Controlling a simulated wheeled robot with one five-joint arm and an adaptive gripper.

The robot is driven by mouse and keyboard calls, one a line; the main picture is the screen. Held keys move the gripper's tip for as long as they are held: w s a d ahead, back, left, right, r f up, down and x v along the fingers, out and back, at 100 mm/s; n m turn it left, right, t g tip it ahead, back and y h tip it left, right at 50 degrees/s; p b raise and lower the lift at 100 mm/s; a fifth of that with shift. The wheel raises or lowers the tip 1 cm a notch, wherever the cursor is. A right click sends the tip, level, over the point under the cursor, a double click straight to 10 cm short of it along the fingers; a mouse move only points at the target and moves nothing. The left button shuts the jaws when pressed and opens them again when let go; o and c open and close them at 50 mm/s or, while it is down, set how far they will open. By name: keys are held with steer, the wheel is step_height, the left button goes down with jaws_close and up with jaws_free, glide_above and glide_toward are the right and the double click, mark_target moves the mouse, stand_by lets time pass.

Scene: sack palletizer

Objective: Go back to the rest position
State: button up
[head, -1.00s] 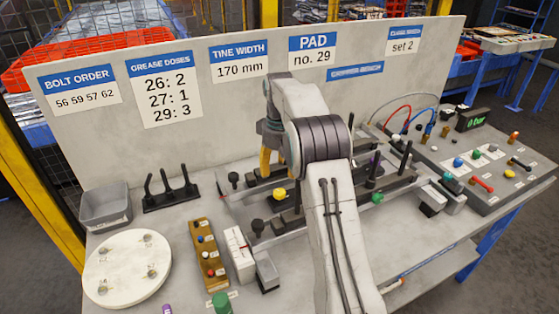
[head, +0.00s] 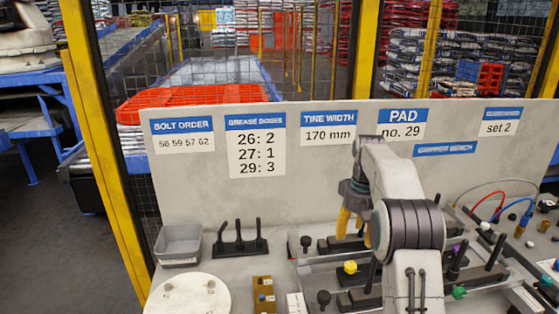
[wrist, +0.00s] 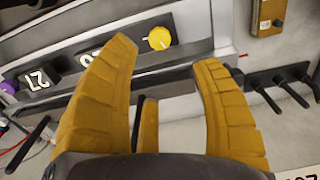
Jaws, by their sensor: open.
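My gripper (head: 350,228) has yellow padded fingers and hangs from my raised arm over the bench, in front of the sign board. In the wrist view my gripper (wrist: 165,85) is open, its two fingers spread with nothing between the tips. Below and beyond the fingers is the grey fixture with black bars (head: 380,300), which carries a yellow knob (head: 350,267). The yellow knob also shows in the wrist view (wrist: 159,38), past the fingertips and apart from them. My arm hides part of the fixture in the head view.
The back board (head: 280,190) with several signs stands close behind my arm. A grey bin (head: 178,244) and a black rack with upright pegs (head: 240,240) stand at left, by a white round plate (head: 190,298). Red and blue hoses (head: 500,208) arch at right.

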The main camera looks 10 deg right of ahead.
steer(key=s+a+r+t, duration=0.1)
steer(key=s+a+r, duration=0.35)
steer(key=s, duration=0.25)
steer(key=s+a+r+t, duration=0.1)
steer(key=s+a+r, duration=0.2)
steer(key=s+r, duration=0.3)
steer(key=s+a+f+t, duration=0.1)
steer(key=s+a+f, duration=0.1)
steer(key=s, duration=0.8)
steer(key=s+a+f+t, duration=0.1)
steer(key=s+f, duration=0.4)
steer(key=s, duration=0.5)
steer(key=shift+a, duration=0.5)
